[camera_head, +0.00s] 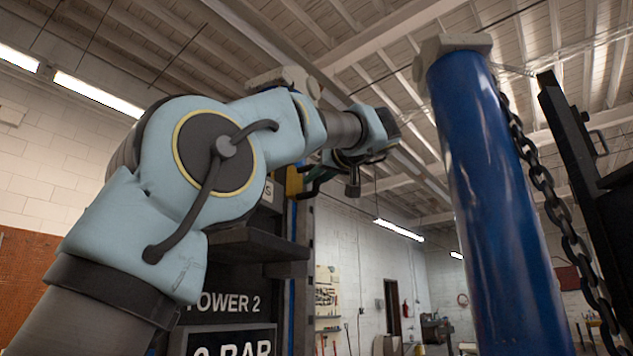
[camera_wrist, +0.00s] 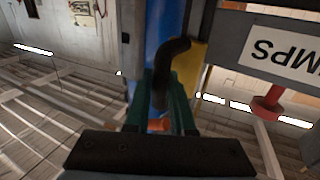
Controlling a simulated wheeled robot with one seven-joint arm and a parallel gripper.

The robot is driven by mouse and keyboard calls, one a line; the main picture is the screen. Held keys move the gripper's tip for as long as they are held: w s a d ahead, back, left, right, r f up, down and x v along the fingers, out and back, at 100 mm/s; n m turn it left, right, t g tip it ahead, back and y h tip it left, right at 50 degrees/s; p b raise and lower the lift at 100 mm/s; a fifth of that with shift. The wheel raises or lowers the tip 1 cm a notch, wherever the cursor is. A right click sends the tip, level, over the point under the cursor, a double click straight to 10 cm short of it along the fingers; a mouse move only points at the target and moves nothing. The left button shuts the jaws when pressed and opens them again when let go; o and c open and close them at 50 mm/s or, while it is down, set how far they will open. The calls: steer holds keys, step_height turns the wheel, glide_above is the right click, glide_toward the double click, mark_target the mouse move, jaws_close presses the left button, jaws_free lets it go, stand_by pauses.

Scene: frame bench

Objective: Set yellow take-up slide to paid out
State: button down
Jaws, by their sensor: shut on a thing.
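The yellow take-up slide (camera_wrist: 193,72) shows in the wrist view as a yellow block beside a blue upright, with a dark bent handle (camera_wrist: 172,55) in front of it. My gripper (camera_wrist: 163,92), with green fingers, is shut on this handle; the exact contact is partly hidden. In the head view the yellow slide (camera_head: 294,182) is a small patch on the dark tower, just left of my gripper (camera_head: 318,180). My forearm and wrist reach toward it from the left. The slide's travel marks are not visible.
A dark frame plate with an upside-down label ending in "MPS" (camera_wrist: 290,52) and a red knob (camera_wrist: 267,104) sit right of the handle. A large blue column (camera_head: 490,200) and a hanging chain (camera_head: 545,185) stand at right. A dark shelf (camera_head: 255,245) juts below my arm.

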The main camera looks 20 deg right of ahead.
steer(key=shift+r, duration=0.35)
steer(key=c, duration=1.1)
jaws_free()
steer(key=o, duration=0.3)
steer(key=shift+f, duration=0.15)
steer(key=shift+o, duration=0.2)
steer(key=s+d+b, duration=0.1)
steer(key=s+b, duration=0.2)
steer(key=s, duration=0.7)
steer(key=shift+s+d, duration=0.15)
steer(key=shift+s, duration=0.25)
